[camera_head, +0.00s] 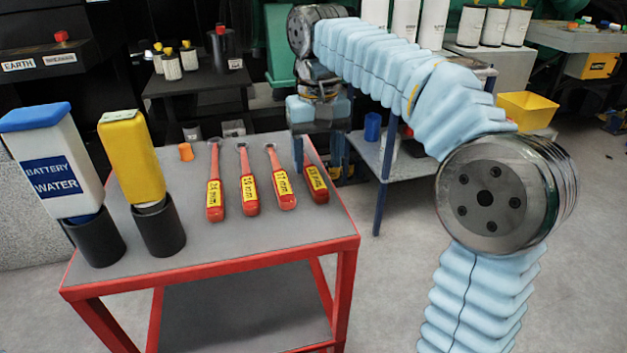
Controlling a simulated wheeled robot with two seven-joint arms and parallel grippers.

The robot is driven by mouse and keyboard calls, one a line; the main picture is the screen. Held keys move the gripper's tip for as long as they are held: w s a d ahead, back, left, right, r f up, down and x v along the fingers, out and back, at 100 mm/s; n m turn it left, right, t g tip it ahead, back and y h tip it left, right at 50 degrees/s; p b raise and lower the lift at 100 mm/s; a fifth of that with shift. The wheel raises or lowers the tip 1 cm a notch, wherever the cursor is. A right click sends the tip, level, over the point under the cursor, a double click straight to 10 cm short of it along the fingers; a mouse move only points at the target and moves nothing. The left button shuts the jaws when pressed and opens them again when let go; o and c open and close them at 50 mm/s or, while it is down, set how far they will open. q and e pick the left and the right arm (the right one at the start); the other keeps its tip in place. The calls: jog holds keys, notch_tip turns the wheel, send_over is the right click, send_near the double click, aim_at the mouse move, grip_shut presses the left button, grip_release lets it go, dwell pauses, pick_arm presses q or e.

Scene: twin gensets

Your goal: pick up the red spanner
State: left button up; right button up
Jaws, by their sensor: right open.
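Several red spanners with yellow size labels lie in a row on the grey top of a red-framed cart (277,235). From left to right they are a first spanner (214,200), a second (249,197), a third labelled 17 mm (282,190) and a last one (316,182) near the right edge, its label hard to read. The handles point toward me. My right gripper (337,165) is open, pointing down just beyond the cart's right edge, beside the last spanner and apart from it. My left gripper is out of view.
A battery water bottle (50,165) and a yellow bottle (130,158) stand in black holders at the cart's left. A small orange piece (186,152) lies near the back edge. Behind are a dark table (200,82) and a grey shelf (395,172) with a blue cup (372,126).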

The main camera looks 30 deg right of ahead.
aim_at(317, 179)
notch_tip(317, 179, down, 5)
jog(key=shift+r+b, duration=0.15)
jog(key=shift+b, duration=0.15)
jog(key=shift+c, duration=0.4)
grip_shut()
